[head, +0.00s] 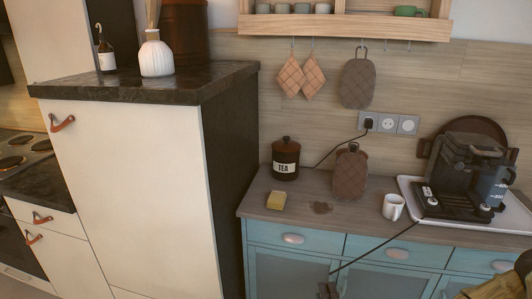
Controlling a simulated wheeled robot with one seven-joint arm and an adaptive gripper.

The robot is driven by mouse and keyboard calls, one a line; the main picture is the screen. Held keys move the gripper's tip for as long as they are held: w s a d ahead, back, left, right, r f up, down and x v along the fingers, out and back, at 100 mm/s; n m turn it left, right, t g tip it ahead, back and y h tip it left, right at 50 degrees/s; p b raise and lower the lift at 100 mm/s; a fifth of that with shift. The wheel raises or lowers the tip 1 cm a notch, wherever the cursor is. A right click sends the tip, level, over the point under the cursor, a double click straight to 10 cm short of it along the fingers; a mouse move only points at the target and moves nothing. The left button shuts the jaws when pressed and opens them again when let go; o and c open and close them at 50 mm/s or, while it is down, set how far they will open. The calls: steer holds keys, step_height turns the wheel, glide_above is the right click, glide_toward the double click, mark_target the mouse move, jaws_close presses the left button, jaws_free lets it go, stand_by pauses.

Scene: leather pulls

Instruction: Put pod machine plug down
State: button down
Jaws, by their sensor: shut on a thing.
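The dark pod machine (470,165) stands at the right of the counter on a white tray. Its black cord (372,252) runs slanting down to the left, in front of the blue cabinet doors, to the bottom edge of the head view. There my gripper (328,291) shows only in part, dark and cut off by the frame. It is shut on the plug at the cord's end, held below counter height. The plug's shape is mostly hidden.
Another black plug (369,124) sits in the left wall socket. A tall white cabinet (130,180) stands left.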

steer(key=shift+s+f, duration=1.15)
steer(key=shift+f, duration=0.1)
steer(key=shift+d, duration=0.1)
